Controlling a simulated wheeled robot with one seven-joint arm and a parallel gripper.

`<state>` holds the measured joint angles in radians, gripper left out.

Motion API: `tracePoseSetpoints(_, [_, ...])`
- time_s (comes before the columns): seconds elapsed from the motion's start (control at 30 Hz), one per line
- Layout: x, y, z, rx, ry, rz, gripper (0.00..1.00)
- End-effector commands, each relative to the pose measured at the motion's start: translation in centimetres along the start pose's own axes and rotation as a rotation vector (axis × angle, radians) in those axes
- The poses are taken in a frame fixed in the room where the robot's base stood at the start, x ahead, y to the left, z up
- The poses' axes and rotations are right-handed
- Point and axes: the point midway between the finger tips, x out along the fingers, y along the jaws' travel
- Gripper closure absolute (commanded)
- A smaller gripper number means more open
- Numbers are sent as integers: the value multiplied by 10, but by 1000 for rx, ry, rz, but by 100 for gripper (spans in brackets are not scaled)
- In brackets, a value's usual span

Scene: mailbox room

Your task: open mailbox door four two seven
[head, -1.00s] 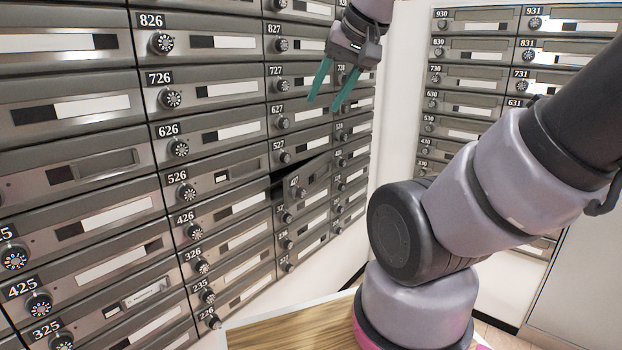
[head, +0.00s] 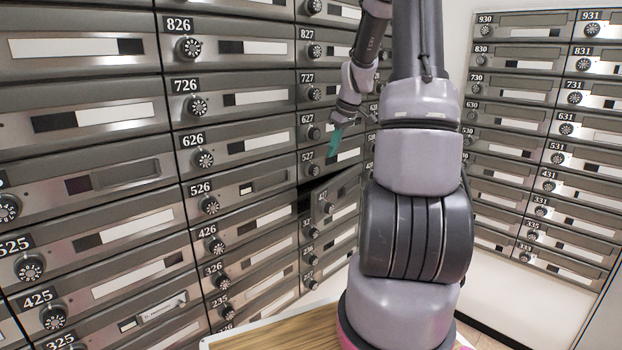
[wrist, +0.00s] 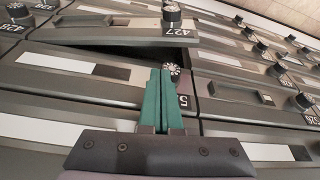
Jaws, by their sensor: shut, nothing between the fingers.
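Mailbox door 427 (head: 340,192) stands ajar in the head view, tilted out of line with its neighbours, with a dark gap along its upper left side. In the wrist view, which is turned upside down, door 427 (wrist: 115,32) shows its label and knob, with the dark opening next to it. My gripper (head: 335,142) is in front of door 527, just above door 427 in the head view. In the wrist view its teal fingers (wrist: 160,72) are together and empty, close to the knob of door 527 (wrist: 171,71). I cannot tell whether they touch it.
Closed mailbox doors surround it, such as 527 (head: 312,165) and 426 (head: 225,238), with protruding round knobs. A second mailbox bank (head: 540,130) stands at the right. A wooden-topped surface (head: 280,332) lies at the bottom. My arm hides part of the near bank.

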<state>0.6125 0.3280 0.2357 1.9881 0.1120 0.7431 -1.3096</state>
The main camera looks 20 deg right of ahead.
Motion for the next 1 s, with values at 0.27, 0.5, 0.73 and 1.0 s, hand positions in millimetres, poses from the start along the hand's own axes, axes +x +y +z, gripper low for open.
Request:
tracePoseSetpoints(0.27, [31, 21, 9, -53, 3, -23, 100])
tracePoseSetpoints(0.5, [71, 18, 10, -52, 1, -26, 100])
tracePoseSetpoints(0.73, [107, 18, 9, -51, 2, -24, 100])
tracePoseSetpoints(1.0, [123, 18, 9, -51, 3, -21, 100])
